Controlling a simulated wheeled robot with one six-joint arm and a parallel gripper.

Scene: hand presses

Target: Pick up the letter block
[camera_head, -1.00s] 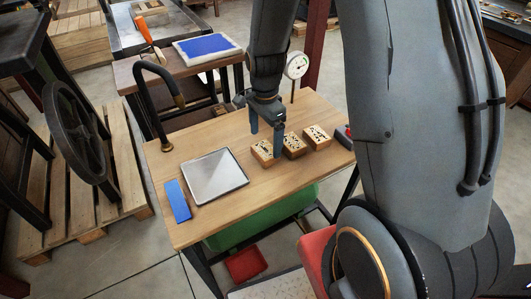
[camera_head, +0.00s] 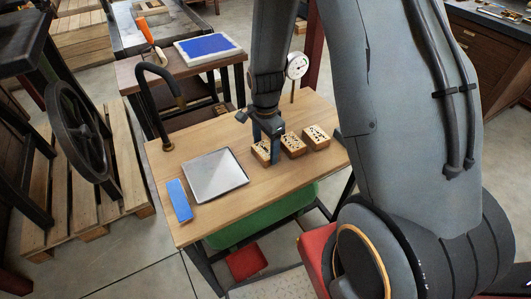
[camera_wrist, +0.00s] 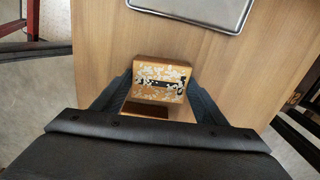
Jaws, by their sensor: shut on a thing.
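Three wooden letter blocks with dark and pale marks on top stand in a row on the wooden table. The leftmost letter block (camera_head: 261,151) is between the fingers of my gripper (camera_head: 276,150), partly hidden by them. The middle block (camera_head: 293,145) and right block (camera_head: 316,137) stand apart to its right. In the wrist view, the held letter block (camera_wrist: 160,80) sits between both fingertips of my gripper (camera_wrist: 160,92), which are closed against its sides. The block appears to be still on the tabletop.
A metal tray (camera_head: 214,175) and a blue bar (camera_head: 179,200) lie left of the blocks on the table (camera_head: 220,215). A round dial gauge (camera_head: 297,66) stands behind. A black curved pipe (camera_head: 155,75) rises at the table's left back corner.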

